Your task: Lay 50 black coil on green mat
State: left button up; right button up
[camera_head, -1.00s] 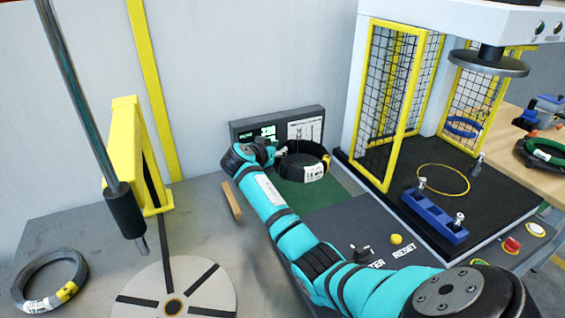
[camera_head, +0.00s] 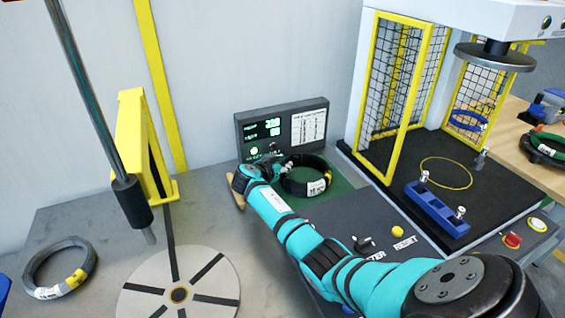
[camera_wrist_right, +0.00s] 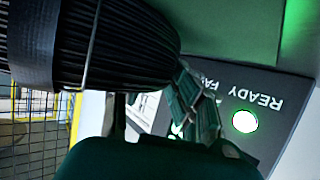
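The black coil (camera_head: 305,188) with a white and yellow label is over the green mat (camera_head: 345,187), low and flat. I cannot tell for sure whether its whole underside touches. My right gripper (camera_head: 275,170) is at the coil's left side, partly hidden by my own wrist. In the right wrist view the coil (camera_wrist_right: 90,45) fills the upper left, and the gripper fingers (camera_wrist_right: 160,105) are against it, seemingly shut on it. The far fingertip is hidden behind the coil. My left gripper is not in view.
A display panel (camera_head: 258,128) with lit digits and a green light stands behind the mat. Another dark coil (camera_head: 60,270) lies left of a round spoked disc (camera_head: 180,292). A caged press (camera_head: 395,95) and a blue block (camera_head: 437,208) stand to the right.

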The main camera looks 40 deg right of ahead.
jog(key=o, duration=0.4)
jog(key=shift+a, duration=0.1)
jog(key=shift+a+r+p, duration=0.2)
jog(key=shift+a+p, duration=0.1)
jog(key=p+v, duration=0.5)
jog(key=v, duration=0.5)
jog(key=shift+s+a+r, duration=0.15)
jog(key=shift+a, duration=0.05)
jog(key=shift+s+a+r, duration=0.1)
jog(key=shift+s+a, duration=0.1)
jog(key=shift+a, duration=0.2)
